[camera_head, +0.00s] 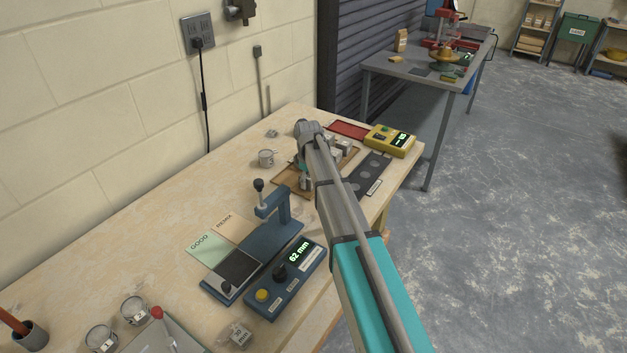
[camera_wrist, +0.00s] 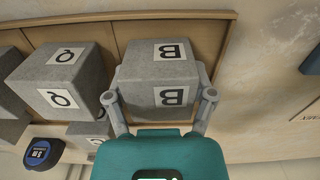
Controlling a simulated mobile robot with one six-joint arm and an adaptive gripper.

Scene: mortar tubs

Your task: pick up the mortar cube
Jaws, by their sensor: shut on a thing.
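In the wrist view a grey mortar cube (camera_wrist: 135,75) marked B on two faces sits between the two fingers of my gripper (camera_wrist: 159,95). The fingers are shut on its left and right sides. The cube is in or just over a wooden tray (camera_wrist: 222,50); I cannot tell whether it touches the tray floor. Another grey cube (camera_wrist: 85,70) marked Q stands close on the left, with more cubes at the left edge. In the head view my arm hides much of the tray (camera_head: 285,182) and most of my gripper; some cubes (camera_head: 337,152) show to the right of the arm.
A yellow meter (camera_head: 390,140) and a dark strip with round marks (camera_head: 368,175) lie right of the tray. A metal cup (camera_head: 267,158) stands left of it. A blue device (camera_head: 270,245) with a readout box (camera_head: 288,280) stands nearer on the bench. The bench's back left is mostly clear.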

